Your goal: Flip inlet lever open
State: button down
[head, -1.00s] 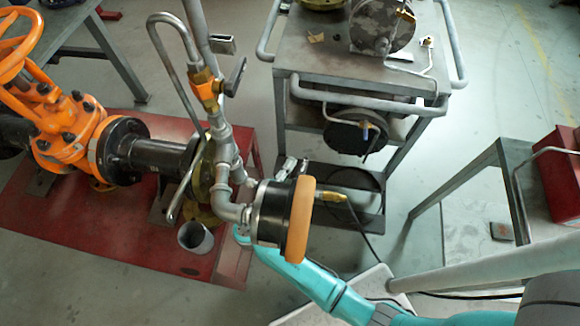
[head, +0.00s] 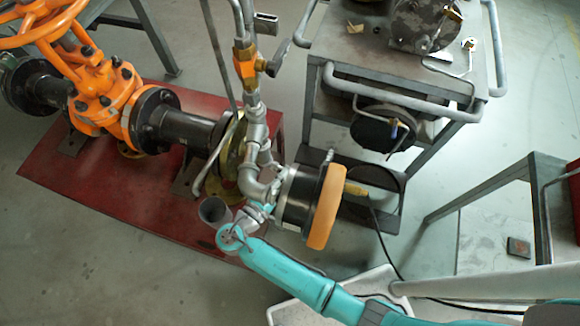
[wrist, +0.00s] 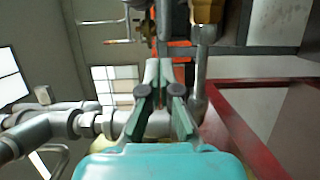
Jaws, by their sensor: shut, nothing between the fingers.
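A grey lever handle (head: 278,57) sits on an orange-and-brass valve body (head: 246,62) on the upright pipe in the head view. I cannot tell for certain that it is the inlet lever. In the wrist view a brass fitting (wrist: 207,10) is at the top, with a grey bar (wrist: 200,75) running down from it, right of the fingers. My gripper (wrist: 158,68) is shut and empty, pointing at the pipework. In the head view my teal wrist is low, left of the orange-rimmed gauge (head: 325,207), below the valve body; the fingertips are not clear there.
Grey pipe elbows (head: 262,185) and the gauge crowd my wrist. A grey cup-like pipe end (head: 215,211) stands left of it. The orange gate valve (head: 100,90) is on the red base (head: 75,190). A grey cart (head: 400,85) is behind.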

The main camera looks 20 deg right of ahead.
jog(key=shift+s, duration=0.1)
jog(key=s+d, duration=0.1)
jog(key=s+d+g, duration=0.1)
jog(key=shift+s+d+r+m+h, duration=0.1)
jog(key=shift+s+d+m+h, duration=0.05)
jog(key=shift+s+m+h, duration=0.2)
jog(key=shift+d, duration=0.1)
jog(key=x, duration=0.9)
jog(key=shift+w+d, duration=0.2)
jog(key=shift+d, duration=0.15)
jog(key=shift+s+d, duration=0.1)
jog(key=shift+d, duration=0.25)
dwell(0.3)
